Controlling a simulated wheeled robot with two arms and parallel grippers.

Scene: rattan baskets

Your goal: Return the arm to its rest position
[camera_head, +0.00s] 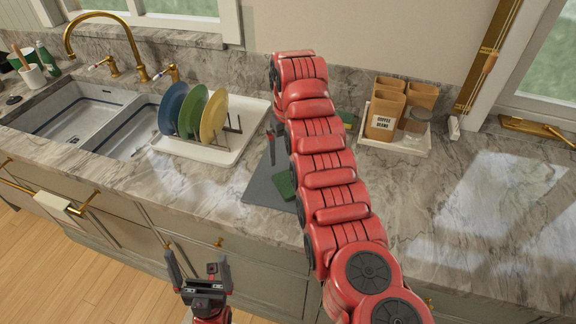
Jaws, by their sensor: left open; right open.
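My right arm (325,180) is a long red arm that reaches from the bottom right over the counter to the back wall side. Only a dark finger of my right gripper (272,142) shows beside the arm, above a grey mat (262,186); the rest is hidden behind the arm. I see nothing held there. My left gripper (197,272) is open and empty at the lower left, in front of the cabinets and below the counter edge.
A white tray with a rack (228,150) holds blue, green and yellow plates left of the arm. A white tray (395,143) with brown canisters stands to the right. A green item (285,185) lies by the arm. The sink (75,110) is at left. The right counter is clear.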

